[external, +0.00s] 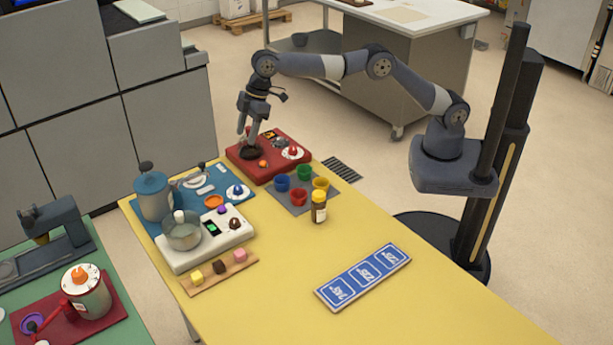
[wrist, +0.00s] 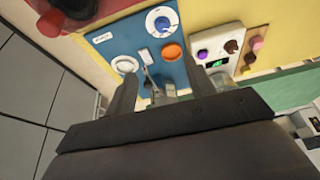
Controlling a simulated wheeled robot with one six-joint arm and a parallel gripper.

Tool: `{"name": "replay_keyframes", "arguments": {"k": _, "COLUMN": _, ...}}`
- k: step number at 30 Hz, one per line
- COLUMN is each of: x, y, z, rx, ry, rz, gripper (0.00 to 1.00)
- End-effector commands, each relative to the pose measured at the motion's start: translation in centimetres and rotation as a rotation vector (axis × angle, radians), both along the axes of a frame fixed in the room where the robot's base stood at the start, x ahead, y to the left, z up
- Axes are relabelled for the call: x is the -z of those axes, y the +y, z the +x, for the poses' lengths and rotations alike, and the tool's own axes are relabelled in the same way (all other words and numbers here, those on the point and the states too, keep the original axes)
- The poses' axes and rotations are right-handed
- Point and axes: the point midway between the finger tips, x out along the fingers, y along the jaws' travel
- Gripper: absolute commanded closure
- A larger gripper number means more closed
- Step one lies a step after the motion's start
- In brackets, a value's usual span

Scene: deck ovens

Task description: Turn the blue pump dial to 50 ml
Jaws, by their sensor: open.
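The blue pump dial (external: 238,191) is a white disc with a blue knob, on the right part of the blue board (external: 212,172). In the wrist view the dial (wrist: 162,21) shows near the top middle, with marks on its rim too small to read. My gripper (external: 247,138) is open and empty, pointing down above the red board, behind the dial and apart from it. In the wrist view its fingers (wrist: 160,65) spread either side of the blue board's lower part, below the dial in the picture. An orange ring (wrist: 172,52) lies between the dial and the fingers.
The red board (external: 285,165) with a red-knobbed dial stands behind the blue board. A blue-grey canister (external: 153,197) stands at the blue board's left. A white scale (external: 185,258) with a bowl is in front. Coloured cups and a bottle (external: 319,207) stand right. The yellow table's (external: 275,290) front is mostly clear.

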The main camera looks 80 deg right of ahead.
Motion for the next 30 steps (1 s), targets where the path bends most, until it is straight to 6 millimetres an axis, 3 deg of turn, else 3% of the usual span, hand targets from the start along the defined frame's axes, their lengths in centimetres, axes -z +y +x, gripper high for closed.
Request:
{"name": "replay_keyframes", "arguments": {"k": 2, "x": 0.3, "y": 1.9, "z": 0.0, "rx": -0.034, "ry": -0.027, "rz": 0.019, "gripper": 0.48}}
{"name": "replay_keyframes", "arguments": {"k": 17, "x": 6.9, "y": 1.4, "z": 0.1, "rx": -0.026, "ry": -0.019, "rz": 0.013, "gripper": 0.48}}
{"name": "replay_keyframes", "arguments": {"k": 22, "x": 8.7, "y": 1.9, "z": 0.5, "rx": -0.027, "ry": -0.018, "rz": 0.013, "gripper": 0.48}}
{"name": "replay_keyframes", "arguments": {"k": 30, "x": 13.2, "y": 3.2, "z": 1.9, "rx": -0.026, "ry": -0.018, "rz": 0.014, "gripper": 0.48}}
